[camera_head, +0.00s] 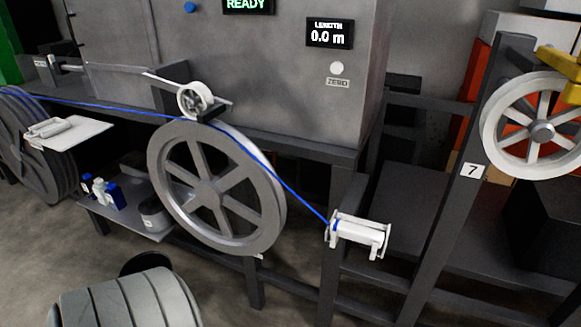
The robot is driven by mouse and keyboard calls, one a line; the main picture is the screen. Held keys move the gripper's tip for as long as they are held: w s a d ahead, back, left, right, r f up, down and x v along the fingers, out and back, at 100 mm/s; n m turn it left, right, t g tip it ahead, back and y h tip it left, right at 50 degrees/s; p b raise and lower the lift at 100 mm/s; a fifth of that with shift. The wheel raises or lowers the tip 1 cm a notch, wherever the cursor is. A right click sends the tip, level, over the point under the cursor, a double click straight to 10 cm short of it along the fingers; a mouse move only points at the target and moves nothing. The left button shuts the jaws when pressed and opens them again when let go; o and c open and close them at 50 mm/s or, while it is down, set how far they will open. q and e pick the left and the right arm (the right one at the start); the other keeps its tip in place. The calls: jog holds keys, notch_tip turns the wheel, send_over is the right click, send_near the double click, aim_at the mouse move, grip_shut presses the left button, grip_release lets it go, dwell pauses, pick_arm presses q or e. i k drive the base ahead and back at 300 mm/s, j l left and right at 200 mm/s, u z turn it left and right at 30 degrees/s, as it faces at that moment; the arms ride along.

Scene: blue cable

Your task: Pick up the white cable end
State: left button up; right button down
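The blue cable (290,187) comes in from the left edge, passes under a small white pulley and over the large grey wheel (208,190). From there it slopes down to the white roller guide (360,233) on the front post. The cable meets the left side of this guide. I cannot make out a separate white cable end against the white guide. Neither of my grippers is in view.
A grey machine with a length display (330,33) reading 0.0 m stands behind the wheel. A shelf (130,221) with small bottles is at the left. A spoked white wheel (541,131) hangs at the right by a post marked 7. Floor shows in front.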

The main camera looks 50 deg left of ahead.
aim_at(363, 235)
jog(key=j+u, duration=0.1)
jog(key=u, duration=0.35)
jog(key=k+j+u, duration=0.1)
jog(key=u, duration=0.35)
jog(key=j, duration=0.1)
